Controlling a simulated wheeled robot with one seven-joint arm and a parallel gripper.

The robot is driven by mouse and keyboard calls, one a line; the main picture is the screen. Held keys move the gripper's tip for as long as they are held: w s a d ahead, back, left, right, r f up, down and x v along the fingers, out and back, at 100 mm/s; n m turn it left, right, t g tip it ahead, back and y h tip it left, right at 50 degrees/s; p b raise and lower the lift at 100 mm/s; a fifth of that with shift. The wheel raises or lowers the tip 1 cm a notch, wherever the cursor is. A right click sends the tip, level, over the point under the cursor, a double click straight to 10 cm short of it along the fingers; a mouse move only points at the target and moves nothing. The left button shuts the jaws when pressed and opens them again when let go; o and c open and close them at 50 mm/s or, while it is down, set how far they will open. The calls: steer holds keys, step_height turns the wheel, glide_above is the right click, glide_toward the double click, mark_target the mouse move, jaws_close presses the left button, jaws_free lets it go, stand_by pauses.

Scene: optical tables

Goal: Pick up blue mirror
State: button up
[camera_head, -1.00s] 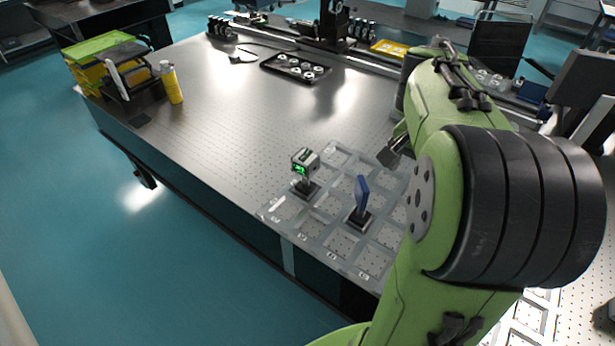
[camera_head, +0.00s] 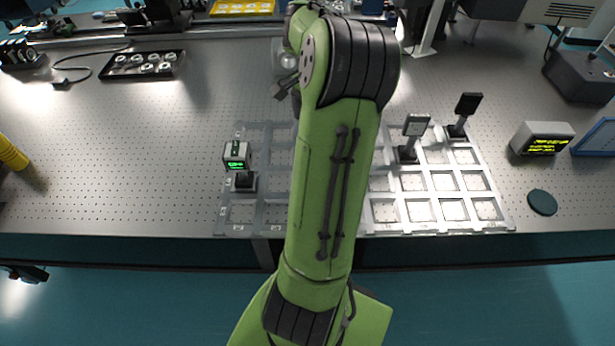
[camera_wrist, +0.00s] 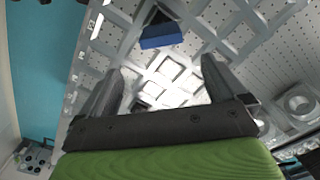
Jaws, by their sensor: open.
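The blue mirror (camera_wrist: 160,38) shows in the wrist view as a blue block on a dark base, standing in the grid tray (camera_wrist: 205,32). It is at the top centre, beyond my fingertips and apart from them. In the head view my arm hides it. My gripper (camera_wrist: 162,72) is open and empty, its two fingers spread on either side of bare tray cells. In the head view part of my gripper (camera_head: 286,88) shows above the table, at the left of my arm.
A device with a green display (camera_head: 238,160) stands in the tray's left part. Two dark-based mounts, one with a pale face (camera_head: 416,126) and one black (camera_head: 468,104), stand at right. A display box (camera_head: 542,138) and a dark disc (camera_head: 542,202) lie farther right.

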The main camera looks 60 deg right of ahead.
steer(key=f+b, duration=0.2)
steer(key=f, duration=0.9)
steer(key=shift+w, duration=0.2)
steer(key=shift+r, duration=0.1)
jaws_close()
